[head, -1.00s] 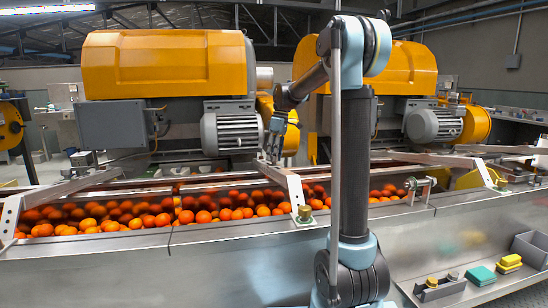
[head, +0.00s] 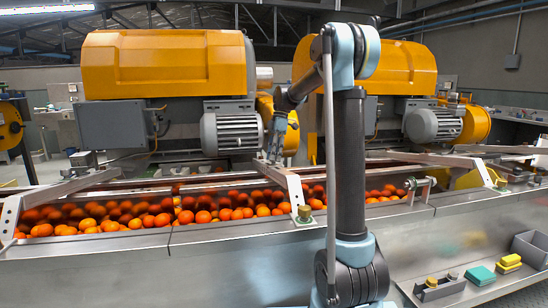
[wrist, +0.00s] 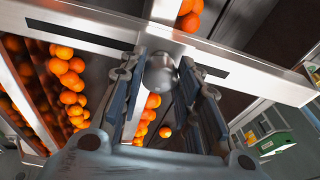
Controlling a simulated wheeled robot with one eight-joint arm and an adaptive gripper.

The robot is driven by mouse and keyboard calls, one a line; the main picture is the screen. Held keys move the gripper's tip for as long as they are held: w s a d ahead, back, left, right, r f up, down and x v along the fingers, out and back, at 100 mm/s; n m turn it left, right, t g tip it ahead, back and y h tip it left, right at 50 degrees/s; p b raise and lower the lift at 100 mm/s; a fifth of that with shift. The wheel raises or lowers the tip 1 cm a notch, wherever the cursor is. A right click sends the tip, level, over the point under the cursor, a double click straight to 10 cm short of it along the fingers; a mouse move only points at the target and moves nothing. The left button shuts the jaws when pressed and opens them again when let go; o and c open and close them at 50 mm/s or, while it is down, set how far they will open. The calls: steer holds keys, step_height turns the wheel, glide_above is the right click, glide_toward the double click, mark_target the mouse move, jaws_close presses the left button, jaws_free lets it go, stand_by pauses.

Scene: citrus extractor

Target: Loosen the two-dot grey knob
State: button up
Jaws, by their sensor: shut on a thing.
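A round grey knob (wrist: 160,74) sits on the metal crossbar in the wrist view. Any dots on it are too small to make out. My gripper (wrist: 163,62) points at the bar, with its two fingers on either side of the knob and shut on it. In the head view my gripper (head: 275,148) is low over the bars behind the orange trough, in front of the grey motor. The knob cannot be made out there.
Oranges (head: 150,215) fill the trough (head: 210,237) below the bars. Slanted metal brackets (head: 289,188) stand along its front edge. A brass knob (head: 304,213) sits at one bracket's foot.

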stand_by(0.4)
steer(key=o, duration=1.1)
steer(key=shift+c, duration=0.2)
steer(key=v, duration=1.2)
steer(key=shift+w, duration=0.15)
steer(key=shift+f, duration=0.1)
